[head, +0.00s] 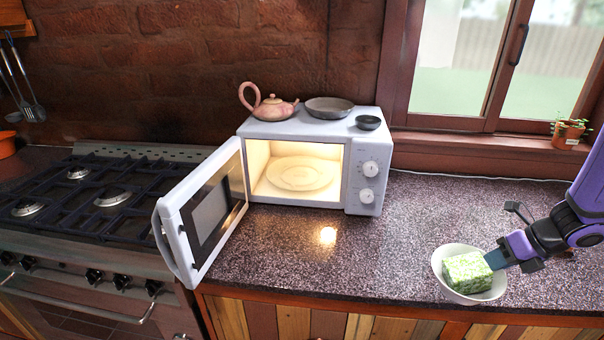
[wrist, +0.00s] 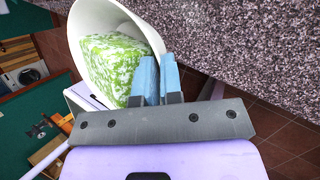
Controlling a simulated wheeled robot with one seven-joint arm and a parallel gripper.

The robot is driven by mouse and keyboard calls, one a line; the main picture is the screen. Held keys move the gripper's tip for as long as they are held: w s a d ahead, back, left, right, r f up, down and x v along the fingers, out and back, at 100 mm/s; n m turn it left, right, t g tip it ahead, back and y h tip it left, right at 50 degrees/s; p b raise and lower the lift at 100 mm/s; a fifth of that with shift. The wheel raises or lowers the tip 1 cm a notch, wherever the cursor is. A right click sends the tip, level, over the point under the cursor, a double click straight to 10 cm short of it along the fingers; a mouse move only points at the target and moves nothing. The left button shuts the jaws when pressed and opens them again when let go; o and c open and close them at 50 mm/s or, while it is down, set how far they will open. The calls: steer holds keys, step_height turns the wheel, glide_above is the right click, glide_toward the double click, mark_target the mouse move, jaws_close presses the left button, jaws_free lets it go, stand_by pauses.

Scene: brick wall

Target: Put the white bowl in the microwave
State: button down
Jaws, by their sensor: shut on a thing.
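The white bowl (head: 462,296) is at the counter's front right, with a green-and-white patterned block (head: 467,272) inside it. In the wrist view the bowl (wrist: 85,20) and the block (wrist: 112,62) fill the upper left. My gripper (head: 497,258) comes in from the right. Its blue fingers (wrist: 159,70) are close together at the bowl's rim and shut on its wall, with one finger inside next to the block. I cannot tell whether the bowl is lifted off the counter. The white microwave (head: 363,150) stands at the back, door (head: 205,215) open to the left, lit inside with a round plate (head: 300,173).
A pink teapot (head: 271,107), a grey pan (head: 329,107) and a small dark bowl (head: 368,122) sit on the microwave. A stove (head: 100,200) is on the left. A potted plant (head: 570,131) is on the windowsill. The counter (head: 330,265) before the microwave is clear.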

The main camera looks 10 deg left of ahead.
stand_by(0.4)
steer(key=shift+w+a+r+n+g, duration=0.1)
steer(key=shift+w+a+n+g, duration=0.25)
steer(key=shift+w+n, duration=0.35)
steer(key=w+a+r+n+g+h, duration=0.1)
steer(key=w+r+n+g+h, duration=0.2)
steer(key=w+n, duration=0.5)
steer(key=w+a+r+n+g+h, duration=0.2)
steer(key=w+r+n+h, duration=0.3)
steer(key=n, duration=1.5)
steer(key=w+g+h, duration=0.1)
steer(key=w+h, duration=0.1)
steer(key=w, duration=0.2)
steer(key=shift+w+a+g, duration=0.15)
steer(key=shift+a+g, duration=0.15)
steer(key=shift+g, duration=0.05)
